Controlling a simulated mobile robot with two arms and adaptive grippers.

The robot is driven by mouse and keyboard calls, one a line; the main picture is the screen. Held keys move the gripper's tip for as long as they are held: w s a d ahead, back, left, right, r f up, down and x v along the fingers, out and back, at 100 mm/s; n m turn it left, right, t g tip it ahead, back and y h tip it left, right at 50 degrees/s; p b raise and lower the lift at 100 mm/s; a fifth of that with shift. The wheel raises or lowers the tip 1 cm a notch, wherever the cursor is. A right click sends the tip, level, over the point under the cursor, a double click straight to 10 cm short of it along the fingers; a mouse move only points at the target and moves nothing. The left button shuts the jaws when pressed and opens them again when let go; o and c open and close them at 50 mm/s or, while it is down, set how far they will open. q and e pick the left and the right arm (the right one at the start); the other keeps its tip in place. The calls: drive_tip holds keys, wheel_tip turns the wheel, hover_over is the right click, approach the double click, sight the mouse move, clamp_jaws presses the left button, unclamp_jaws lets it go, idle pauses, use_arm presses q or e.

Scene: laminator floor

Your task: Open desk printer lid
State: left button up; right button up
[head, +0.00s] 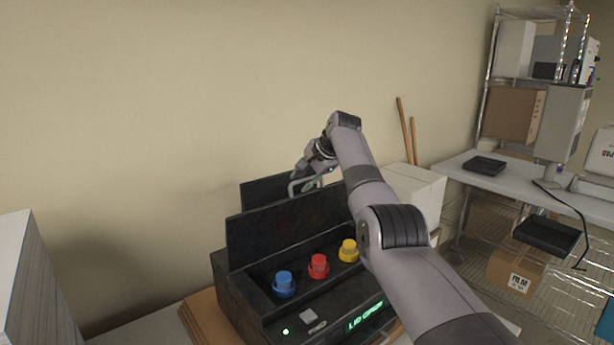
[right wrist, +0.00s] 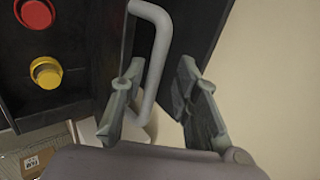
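The black desk printer (head: 240,295) stands in the lower middle of the head view. Its dark lid (head: 285,228) stands raised behind the blue, red and yellow knobs. The green display (head: 364,316) appears to read "LID OPEN". A grey bar handle (head: 293,187) shows by the lid's upper edge; it also shows in the right wrist view (right wrist: 162,55). My right gripper (head: 308,168) is at the handle. In the right wrist view its fingers (right wrist: 158,85) are apart, one on each side of the handle. My left gripper is not in view.
A brown board (head: 198,318) lies under the printer. A white stack (head: 35,285) stands at the left. A white box (head: 415,190) is behind my right arm. A grey table (head: 510,180) and wire shelving with cartons (head: 513,113) stand at the right. The wall is close behind.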

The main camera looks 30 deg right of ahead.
drive_tip(key=shift+s+d+r, duration=0.1)
drive_tip(key=shift+s+r, duration=0.15)
drive_tip(key=shift+r, duration=0.15)
drive_tip(key=v, duration=1.1)
drive_tip(key=shift+s+f, duration=0.1)
